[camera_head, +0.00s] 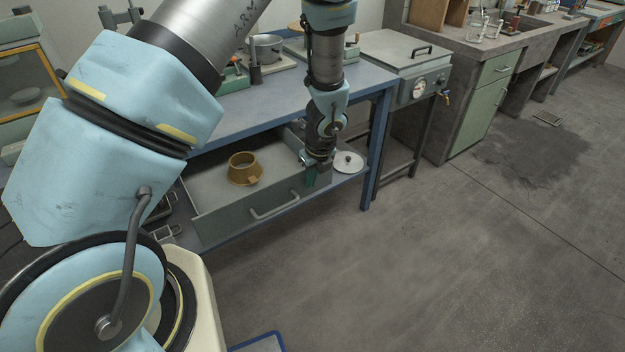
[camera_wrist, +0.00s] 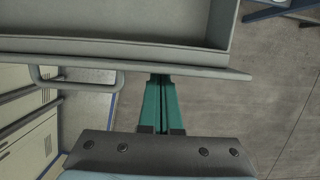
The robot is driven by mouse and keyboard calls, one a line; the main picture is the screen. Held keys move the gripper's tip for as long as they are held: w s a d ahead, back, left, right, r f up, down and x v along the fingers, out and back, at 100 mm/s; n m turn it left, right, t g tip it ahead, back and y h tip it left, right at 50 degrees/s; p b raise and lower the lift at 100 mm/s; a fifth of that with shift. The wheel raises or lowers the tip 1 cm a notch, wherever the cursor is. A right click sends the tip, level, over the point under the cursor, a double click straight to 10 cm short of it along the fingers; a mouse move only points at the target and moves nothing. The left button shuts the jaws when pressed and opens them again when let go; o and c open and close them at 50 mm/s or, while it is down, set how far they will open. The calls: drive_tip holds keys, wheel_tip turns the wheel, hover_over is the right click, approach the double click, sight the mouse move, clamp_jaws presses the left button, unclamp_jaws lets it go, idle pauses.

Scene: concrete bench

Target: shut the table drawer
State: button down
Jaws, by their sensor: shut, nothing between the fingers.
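The grey table drawer (camera_head: 215,207) is pulled out from under the blue table (camera_head: 240,122). A brown pot-like vessel (camera_head: 243,170) stands inside it. A bar handle (camera_head: 274,206) is on its front panel. In the wrist view the drawer front (camera_wrist: 130,52) crosses the upper part, with the handle (camera_wrist: 75,78) at left. My gripper (camera_head: 310,180) is near the right end of the drawer front. In the wrist view its green fingers (camera_wrist: 161,88) are together and empty, tips at or just under the front panel's edge; I cannot tell whether they touch.
A white round lid (camera_head: 348,162) lies on the lower shelf right of my gripper. A blue table leg (camera_head: 377,150) and a grey lidded box with a gauge (camera_head: 405,65) stand further right. The concrete floor (camera_head: 420,270) in front is clear.

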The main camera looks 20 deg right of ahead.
drive_tip(key=p, duration=0.5)
hover_over(278, 160)
drive_tip(key=shift+a, duration=0.15)
